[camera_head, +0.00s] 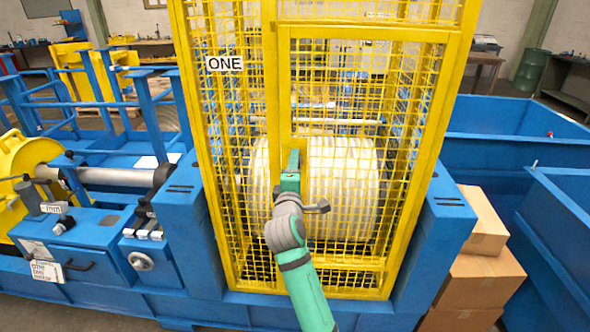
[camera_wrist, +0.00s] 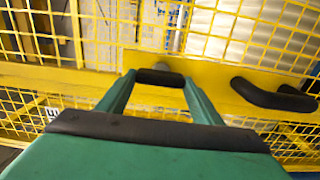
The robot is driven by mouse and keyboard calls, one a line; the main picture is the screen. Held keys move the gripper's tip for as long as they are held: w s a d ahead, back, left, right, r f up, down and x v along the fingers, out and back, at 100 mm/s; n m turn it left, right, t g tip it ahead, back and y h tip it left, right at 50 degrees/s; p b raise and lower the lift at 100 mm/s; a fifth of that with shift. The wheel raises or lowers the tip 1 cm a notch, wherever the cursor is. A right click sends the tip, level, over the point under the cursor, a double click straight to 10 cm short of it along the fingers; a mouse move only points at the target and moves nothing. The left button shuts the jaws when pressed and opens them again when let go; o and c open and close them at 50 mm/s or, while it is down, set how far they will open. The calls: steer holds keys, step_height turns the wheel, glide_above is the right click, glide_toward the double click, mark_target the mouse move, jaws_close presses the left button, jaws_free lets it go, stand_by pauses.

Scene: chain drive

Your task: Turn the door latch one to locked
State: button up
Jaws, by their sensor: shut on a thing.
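The caged door (camera_head: 345,225) is a yellow mesh panel in a yellow frame, with a white sign reading ONE (camera_head: 224,63) to its upper left. My green gripper (camera_head: 293,158) reaches up to the door's left edge. In the wrist view, my gripper (camera_wrist: 160,80) has its two fingers at the ends of a short black latch knob (camera_wrist: 160,77) on a yellow plate (camera_wrist: 215,75), and is shut on it. In the head view the gripper hides the latch. I cannot tell whether it is locked.
A curved black handle (camera_wrist: 275,95) is on the same plate, right of the latch in the wrist view. Behind the mesh is a large pale ribbed drum (camera_head: 345,180). Blue machine frames flank the cage. Cardboard boxes (camera_head: 480,280) stand at the right.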

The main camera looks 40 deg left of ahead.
stand_by(0.5)
steer(key=o, duration=1.1)
steer(key=shift+c, duration=0.2)
steer(key=v, duration=1)
steer(key=shift+s, duration=0.35)
steer(key=shift+d+f, duration=0.1)
steer(key=shift+d, duration=0.05)
